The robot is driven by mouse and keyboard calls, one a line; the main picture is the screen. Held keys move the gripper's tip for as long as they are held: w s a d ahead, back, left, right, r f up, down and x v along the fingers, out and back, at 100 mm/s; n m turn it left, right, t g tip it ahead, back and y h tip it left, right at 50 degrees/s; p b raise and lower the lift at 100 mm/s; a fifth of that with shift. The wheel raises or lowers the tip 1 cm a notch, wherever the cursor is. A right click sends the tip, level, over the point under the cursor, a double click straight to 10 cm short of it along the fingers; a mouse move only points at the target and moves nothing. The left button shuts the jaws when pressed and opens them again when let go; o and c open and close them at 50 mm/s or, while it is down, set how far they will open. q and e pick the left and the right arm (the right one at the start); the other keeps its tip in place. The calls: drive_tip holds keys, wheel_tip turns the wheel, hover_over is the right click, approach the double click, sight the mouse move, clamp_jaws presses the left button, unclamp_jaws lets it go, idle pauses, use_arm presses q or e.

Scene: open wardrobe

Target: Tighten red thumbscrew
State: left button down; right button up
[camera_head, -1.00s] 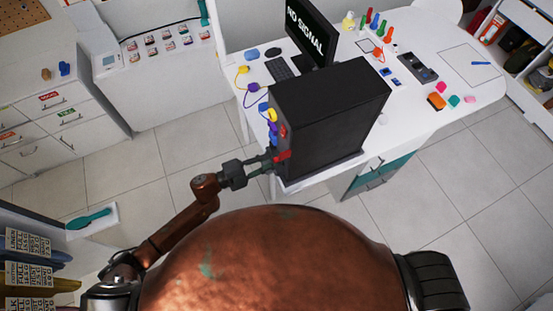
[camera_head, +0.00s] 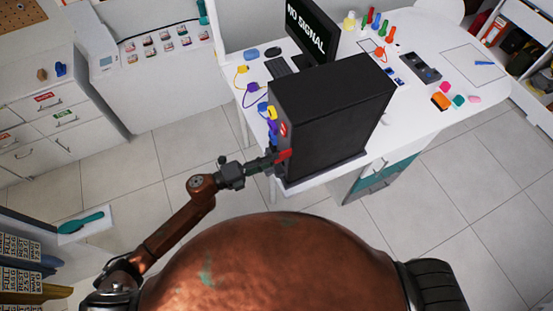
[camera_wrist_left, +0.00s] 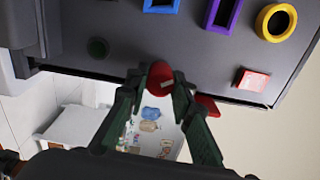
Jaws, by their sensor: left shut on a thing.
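The red thumbscrew (camera_wrist_left: 161,76) is at the lower edge of the dark computer case's panel in the left wrist view. My left gripper (camera_wrist_left: 159,86) is shut on it, with one finger at each side of the red head. In the head view the left gripper (camera_head: 273,159) reaches the near left edge of the black computer case (camera_head: 330,120), beside a red part there. The fingers partly hide the screw, and its thread is not visible. My right gripper is not in view.
The case stands on a white desk (camera_head: 415,115) with a monitor (camera_head: 312,30) and keyboard behind. Blue, purple and yellow shapes (camera_wrist_left: 276,22) and a red square (camera_wrist_left: 252,80) are on the panel. Open tiled floor (camera_head: 140,165) lies left of the desk.

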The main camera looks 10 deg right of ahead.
use_arm(q)
drive_tip(key=shift+m+b, duration=1.95)
drive_tip(key=shift+m, duration=0.25)
drive_tip(key=shift+r, duration=0.1)
drive_tip(key=c, duration=1.6)
unclamp_jaws()
drive_tip(key=shift+c, duration=0.4)
